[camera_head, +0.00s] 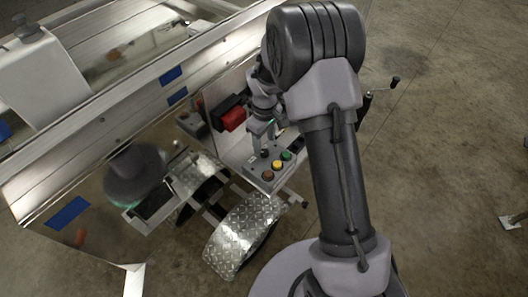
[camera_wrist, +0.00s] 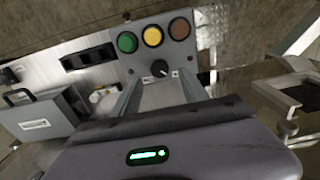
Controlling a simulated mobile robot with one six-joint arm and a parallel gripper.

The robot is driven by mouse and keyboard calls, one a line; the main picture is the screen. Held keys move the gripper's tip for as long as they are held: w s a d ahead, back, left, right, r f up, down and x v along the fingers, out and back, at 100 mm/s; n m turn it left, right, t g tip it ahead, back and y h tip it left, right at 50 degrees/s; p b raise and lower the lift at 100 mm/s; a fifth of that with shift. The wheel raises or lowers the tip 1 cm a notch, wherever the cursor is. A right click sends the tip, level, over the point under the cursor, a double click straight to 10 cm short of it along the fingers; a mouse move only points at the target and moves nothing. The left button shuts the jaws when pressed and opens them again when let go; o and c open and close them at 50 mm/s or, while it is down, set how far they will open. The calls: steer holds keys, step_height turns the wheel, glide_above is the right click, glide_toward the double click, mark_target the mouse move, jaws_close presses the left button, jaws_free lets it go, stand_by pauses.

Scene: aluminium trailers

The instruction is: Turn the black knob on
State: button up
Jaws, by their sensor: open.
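The black knob (camera_wrist: 160,68) is a small round dial with a white pointer mark on a grey control panel (camera_wrist: 147,57). It sits below a green button (camera_wrist: 127,42), a yellow button (camera_wrist: 152,36) and a brown-red button (camera_wrist: 179,29). My gripper (camera_wrist: 161,82) is open, its two fingers pointing at the panel on either side of the knob in the picture. I cannot tell whether they touch it. In the head view, my gripper (camera_head: 263,138) is over the panel's upper part, and the buttons show beside it.
A red object (camera_head: 233,119) is mounted left of my gripper. A diamond-plate fender (camera_head: 240,236) lies in front of the panel. In the wrist view, a grey box with a handle (camera_wrist: 38,122) stands at left. Concrete floor (camera_head: 440,150) is open at right.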

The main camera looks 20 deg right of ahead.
mark_target(264, 152)
step_height(264, 152, down, 5)
steer(key=shift+b, duration=0.6)
steer(key=shift+c, duration=0.4)
jaws_close()
